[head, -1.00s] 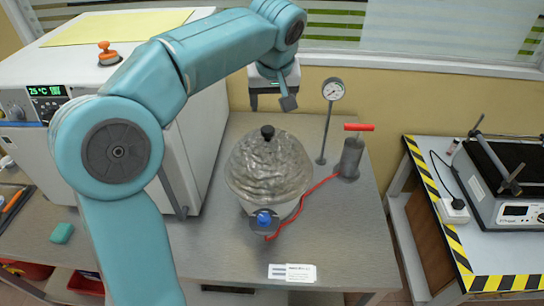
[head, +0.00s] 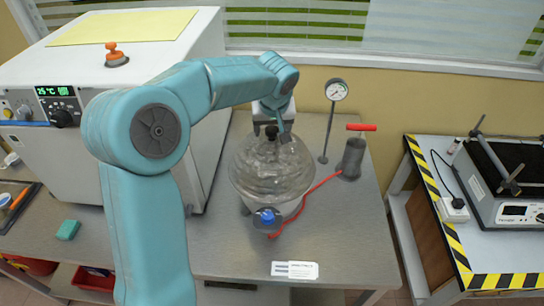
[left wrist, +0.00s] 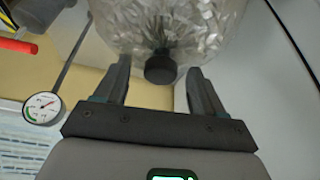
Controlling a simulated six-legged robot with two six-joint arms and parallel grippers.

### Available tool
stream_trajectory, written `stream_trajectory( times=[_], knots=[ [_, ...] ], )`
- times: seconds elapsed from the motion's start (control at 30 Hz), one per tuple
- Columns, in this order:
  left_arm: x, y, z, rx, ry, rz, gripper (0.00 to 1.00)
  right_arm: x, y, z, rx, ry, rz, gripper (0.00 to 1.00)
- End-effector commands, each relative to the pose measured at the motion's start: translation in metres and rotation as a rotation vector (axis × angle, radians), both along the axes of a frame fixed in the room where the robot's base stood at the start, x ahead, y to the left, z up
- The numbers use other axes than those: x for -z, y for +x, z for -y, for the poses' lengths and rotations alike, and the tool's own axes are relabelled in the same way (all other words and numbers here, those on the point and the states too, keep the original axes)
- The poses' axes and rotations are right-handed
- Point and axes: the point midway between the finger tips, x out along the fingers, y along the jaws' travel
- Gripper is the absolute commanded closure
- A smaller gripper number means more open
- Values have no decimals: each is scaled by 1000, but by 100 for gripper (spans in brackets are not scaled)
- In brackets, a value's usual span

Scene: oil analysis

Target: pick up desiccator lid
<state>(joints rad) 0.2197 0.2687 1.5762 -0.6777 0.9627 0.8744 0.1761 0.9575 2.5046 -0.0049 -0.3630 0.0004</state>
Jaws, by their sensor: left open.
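The desiccator lid (head: 268,175) is a clear glass dome on the desiccator, on the grey bench. Its black knob (left wrist: 160,67) shows in the left wrist view, between and just beyond the fingertips. My left gripper (head: 271,134) is directly above the lid, pointing down at the knob. In the left wrist view my left gripper (left wrist: 155,75) is open, one finger on each side of the knob, with gaps to both. The desiccator base below the lid is partly hidden; a blue-capped valve (head: 266,217) sits at its front. My right gripper is not in view.
A white oven (head: 120,70) stands at the left. A pressure gauge (head: 336,90) on a stand and a hand pump (head: 352,158) with a red handle and red hose stand right of the desiccator. A label card (head: 295,270) lies at the bench front. A second table (head: 505,250) is at the right.

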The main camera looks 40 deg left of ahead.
Motion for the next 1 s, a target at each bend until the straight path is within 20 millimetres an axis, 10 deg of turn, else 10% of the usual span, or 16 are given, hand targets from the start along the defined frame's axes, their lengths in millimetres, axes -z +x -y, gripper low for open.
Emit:
stream_trajectory(
  times=[0.23,1.0],
  knots=[
    [0,0,0,0,0,0,100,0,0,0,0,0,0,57],
    [-1,0,0,0,0,0,100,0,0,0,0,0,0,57]
  ],
)
